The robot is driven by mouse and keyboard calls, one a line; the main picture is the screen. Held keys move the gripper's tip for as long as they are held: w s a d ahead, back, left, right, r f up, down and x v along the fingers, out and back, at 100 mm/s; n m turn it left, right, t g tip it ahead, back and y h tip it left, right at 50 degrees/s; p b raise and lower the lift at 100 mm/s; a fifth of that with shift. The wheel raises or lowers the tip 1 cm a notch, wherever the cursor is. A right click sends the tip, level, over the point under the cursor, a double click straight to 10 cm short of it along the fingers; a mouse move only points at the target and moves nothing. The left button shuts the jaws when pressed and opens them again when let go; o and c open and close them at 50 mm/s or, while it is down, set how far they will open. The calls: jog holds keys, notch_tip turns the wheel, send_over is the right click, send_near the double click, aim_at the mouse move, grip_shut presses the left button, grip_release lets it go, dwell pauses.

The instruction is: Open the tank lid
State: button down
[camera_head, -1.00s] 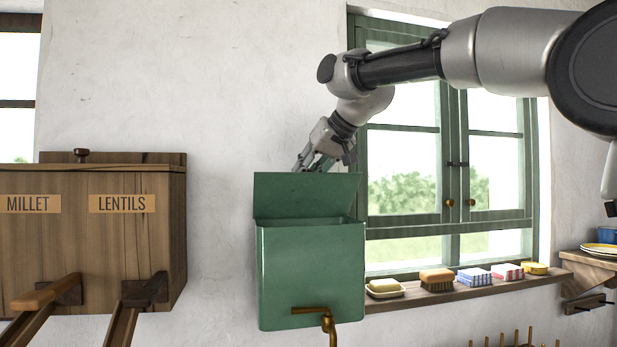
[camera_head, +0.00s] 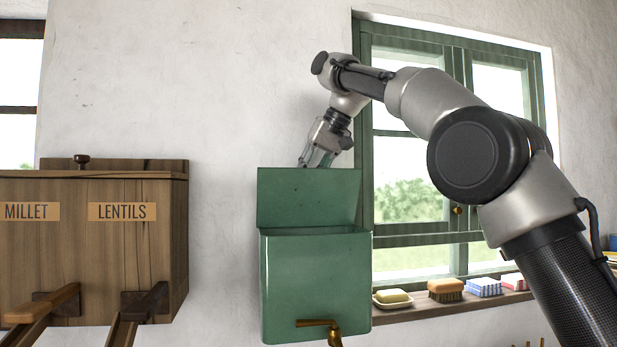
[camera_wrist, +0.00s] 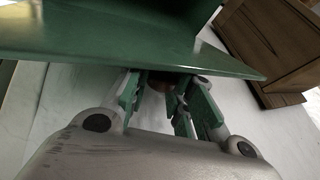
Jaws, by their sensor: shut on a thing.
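The green tank (camera_head: 315,285) hangs on the white wall beside the window, with a brass tap (camera_head: 331,327) low on its front. Its green lid (camera_head: 308,198) is raised and stands up above the tank, with a narrow strip of the opening showing beneath it. My gripper (camera_head: 305,164) is behind the lid's upper edge; its fingertips are partly hidden there. In the wrist view, the lid (camera_wrist: 130,35) spans the top, and my gripper's fingers (camera_wrist: 160,95) close around a small brownish part, apparently the lid's knob (camera_wrist: 160,81), mostly hidden.
A wooden bin labelled MILLET and LENTILS (camera_head: 95,240) stands to the left. A green window (camera_head: 450,120) is to the right. Its sill (camera_head: 425,307) holds soap, a brush and small boxes. My arm crosses in front of the window.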

aim_at(318, 189)
dwell(0.3)
jog(key=c, duration=1.3)
grip_release()
jog(key=v, duration=0.4)
jog(key=shift+d+r, duration=0.2)
jog(key=shift+r, duration=0.15)
jog(key=shift+s+d+r, duration=0.15)
jog(key=shift+s+d, duration=0.25)
jog(key=shift+d, duration=0.25)
jog(key=s+d, duration=0.1)
jog(key=d, duration=0.2)
jog(key=s+d, duration=0.2)
jog(key=d, duration=0.1)
jog(key=s+d, duration=0.1)
jog(key=d, duration=0.2)
jog(key=shift+s+d, duration=0.25)
jog(key=shift+s, duration=0.15)
